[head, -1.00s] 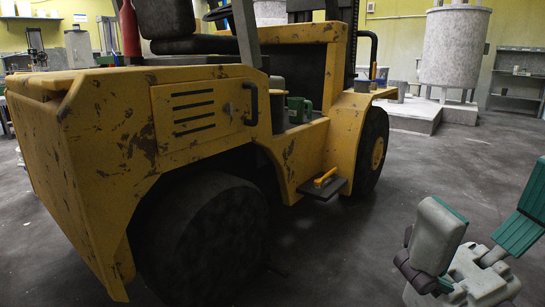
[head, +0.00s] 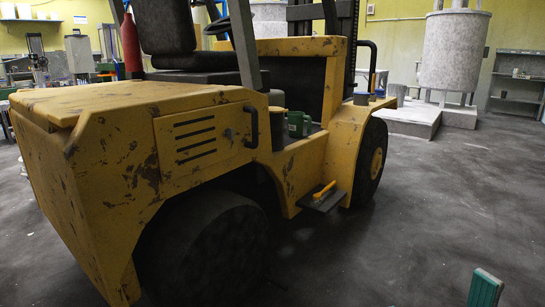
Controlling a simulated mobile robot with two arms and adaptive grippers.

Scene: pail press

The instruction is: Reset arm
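Only a green, pale-edged piece of my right gripper (head: 485,288) shows, at the bottom right edge of the head view. The rest of that gripper and its arm are below the frame, so its opening cannot be told. My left gripper and arm are not in view. Neither visible part touches anything.
A worn yellow forklift (head: 110,160) fills the left and middle. A yellow-handled tool (head: 324,190) lies on its side step (head: 322,201), and a green mug-like object (head: 298,124) sits above. A grey tank (head: 455,50) stands at the back right. The floor (head: 430,200) at right is clear.

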